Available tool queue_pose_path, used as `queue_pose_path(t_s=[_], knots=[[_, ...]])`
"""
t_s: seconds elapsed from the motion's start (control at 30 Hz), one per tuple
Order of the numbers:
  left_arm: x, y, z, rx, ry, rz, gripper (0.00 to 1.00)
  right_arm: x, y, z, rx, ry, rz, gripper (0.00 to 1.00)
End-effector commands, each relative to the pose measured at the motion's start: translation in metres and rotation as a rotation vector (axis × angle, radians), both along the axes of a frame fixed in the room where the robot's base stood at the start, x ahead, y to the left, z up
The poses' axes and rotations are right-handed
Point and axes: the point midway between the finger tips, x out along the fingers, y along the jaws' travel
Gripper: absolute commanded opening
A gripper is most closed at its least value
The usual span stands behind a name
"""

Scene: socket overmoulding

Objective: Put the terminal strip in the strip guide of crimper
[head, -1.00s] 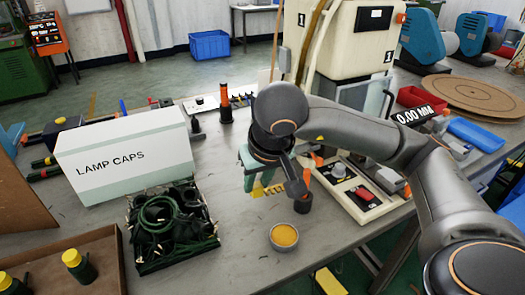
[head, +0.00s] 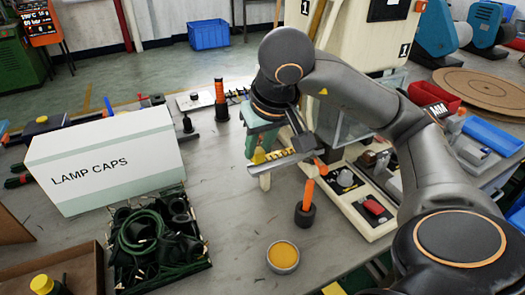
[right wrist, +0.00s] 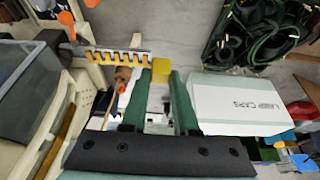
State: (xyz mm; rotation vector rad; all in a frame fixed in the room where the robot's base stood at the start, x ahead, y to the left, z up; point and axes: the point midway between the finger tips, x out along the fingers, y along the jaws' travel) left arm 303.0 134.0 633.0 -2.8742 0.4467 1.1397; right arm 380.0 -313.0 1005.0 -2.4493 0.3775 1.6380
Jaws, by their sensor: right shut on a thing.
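My right gripper (head: 262,151) is shut on the yellow end block of the terminal strip (head: 285,160). In the right wrist view the right gripper (right wrist: 161,72) has its green fingers on either side of the yellow block. The strip (right wrist: 115,57) extends left from there, with a grey edge and a row of yellowish teeth. In the head view it is held above the bench, pointing right toward the cream crimper (head: 345,50). The strip guide cannot be made out clearly; my right arm covers part of the machine. My left gripper is not in view.
A black stand with an orange rod (head: 306,208) and a tin of yellow paste (head: 283,256) stand near the strip. A control box with a red button (head: 373,207) is to the right. The LAMP CAPS box (head: 105,160) and a crate of dark parts (head: 155,240) are left.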

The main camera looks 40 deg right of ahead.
Motion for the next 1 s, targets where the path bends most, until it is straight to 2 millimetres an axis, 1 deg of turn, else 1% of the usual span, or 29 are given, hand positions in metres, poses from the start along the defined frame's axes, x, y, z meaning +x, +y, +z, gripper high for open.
queue_pose_path(t_s=[0.03, 0.23, 0.3, 0.4, 0.5, 0.67, 0.73, 0.8, 0.87, 1.0], knots=[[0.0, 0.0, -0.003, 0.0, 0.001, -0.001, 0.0, 0.008, -0.011, -0.009, 0.0, 0.006, -0.011, 0.0], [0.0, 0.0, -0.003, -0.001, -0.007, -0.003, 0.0, 0.045, -0.044, -0.03, -0.002, 0.006, -0.008, 0.0], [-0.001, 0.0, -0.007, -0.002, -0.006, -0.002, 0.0, 0.053, -0.051, -0.047, -0.002, 0.007, -0.005, 0.0], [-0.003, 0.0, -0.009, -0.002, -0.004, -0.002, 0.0, 0.063, -0.06, -0.062, -0.002, 0.004, -0.003, 0.0], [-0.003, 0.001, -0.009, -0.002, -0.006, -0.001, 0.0, 0.07, -0.065, -0.071, -0.002, 0.002, -0.002, 0.0], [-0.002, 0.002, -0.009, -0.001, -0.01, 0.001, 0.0, 0.075, -0.07, -0.08, -0.002, 0.002, -0.001, 0.0], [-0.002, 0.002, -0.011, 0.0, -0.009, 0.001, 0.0, 0.08, -0.075, -0.089, -0.002, 0.003, -0.003, 0.0], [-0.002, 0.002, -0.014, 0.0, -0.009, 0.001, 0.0, 0.078, -0.074, -0.102, -0.002, 0.005, 0.001, 0.0], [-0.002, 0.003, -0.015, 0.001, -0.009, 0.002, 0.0, 0.078, -0.074, -0.11, -0.003, 0.004, -0.001, 0.0], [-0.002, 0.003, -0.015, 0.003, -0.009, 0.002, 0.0, 0.079, -0.073, -0.116, -0.002, 0.0, -0.001, 0.0]])
